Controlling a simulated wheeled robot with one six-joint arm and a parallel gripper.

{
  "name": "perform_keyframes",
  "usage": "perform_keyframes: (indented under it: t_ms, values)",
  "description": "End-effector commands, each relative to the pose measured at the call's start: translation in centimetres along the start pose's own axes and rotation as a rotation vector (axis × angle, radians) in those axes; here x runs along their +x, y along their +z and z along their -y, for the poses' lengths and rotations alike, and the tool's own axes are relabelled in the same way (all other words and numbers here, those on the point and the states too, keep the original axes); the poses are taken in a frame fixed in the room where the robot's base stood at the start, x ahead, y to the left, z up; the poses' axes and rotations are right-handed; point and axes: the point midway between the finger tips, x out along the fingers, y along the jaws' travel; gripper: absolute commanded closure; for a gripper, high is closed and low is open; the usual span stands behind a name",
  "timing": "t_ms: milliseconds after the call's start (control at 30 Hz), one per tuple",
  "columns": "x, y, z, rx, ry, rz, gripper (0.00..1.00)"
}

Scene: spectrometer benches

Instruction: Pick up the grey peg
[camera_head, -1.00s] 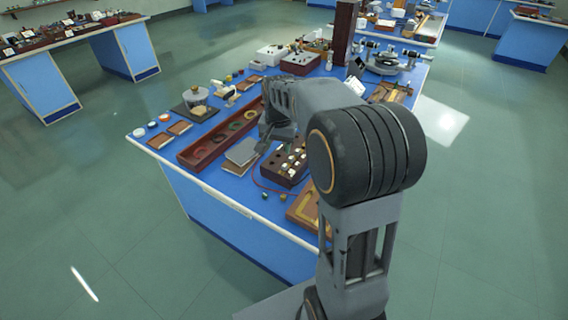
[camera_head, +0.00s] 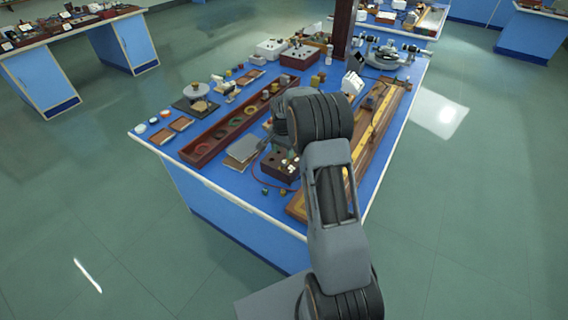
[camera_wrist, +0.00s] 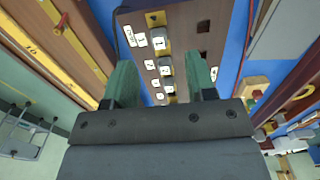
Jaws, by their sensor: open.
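A dark brown peg block (camera_head: 273,172) stands on the blue bench, partly hidden by my arm in the head view. In the wrist view the block (camera_wrist: 181,22) shows square holes and a row of metallic pegs beside white number labels. One peg (camera_wrist: 161,40) looks brassy grey; a greyer peg (camera_wrist: 165,66) sits nearer to me. I cannot tell for certain which is the grey peg. My gripper (camera_wrist: 161,75) is open above the block, its two green fingers either side of the peg row. It holds nothing. The lower pegs are partly hidden by the gripper body.
A long red-brown tray (camera_head: 205,148) and a grey book (camera_head: 243,147) lie left of the block. A long wooden board with a yellow rule (camera_head: 376,128) lies to the right. A dark post (camera_head: 343,30) rises at the back. A red cord curves near the block.

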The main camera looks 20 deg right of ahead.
Motion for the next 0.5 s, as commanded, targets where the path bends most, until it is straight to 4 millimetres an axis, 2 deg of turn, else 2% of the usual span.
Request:
perform_keyframes:
  t_ms: [267,500]
  values:
    - [1.6,0.0,-0.1,-0.001,0.002,0.002,0.49]
    - [4.8,0.0,-0.2,0.000,0.003,0.003,0.49]
